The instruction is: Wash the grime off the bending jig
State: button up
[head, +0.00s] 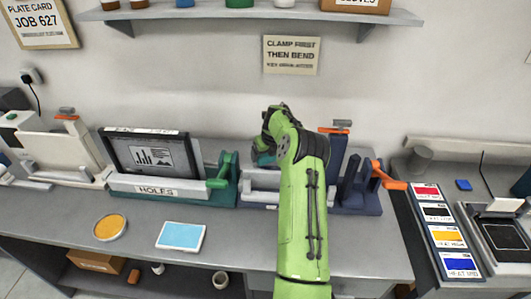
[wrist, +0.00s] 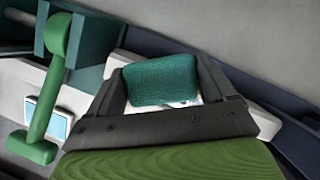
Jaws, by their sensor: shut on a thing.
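The bending jig (head: 360,190) stands on the bench, a dark blue frame with an orange lever at its right and a pale grey bar (head: 260,180) at its left. My green arm covers its middle in the head view. My gripper (wrist: 160,85) is shut on a teal sponge (wrist: 160,80), also partly visible in the head view (head: 264,159). The sponge is over the left part of the jig; I cannot tell whether it touches. A pale surface with a few dark specks shows just below the sponge in the wrist view. Other grime is not clearly visible.
A yellow round dish (head: 110,227) and a light blue pad (head: 181,236) lie at the front. A colour-label panel (head: 442,225) is at right.

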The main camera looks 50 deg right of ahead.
jog(key=shift+f+b, duration=0.8)
jog(key=shift+f, duration=0.15)
jog(key=shift+s, duration=0.1)
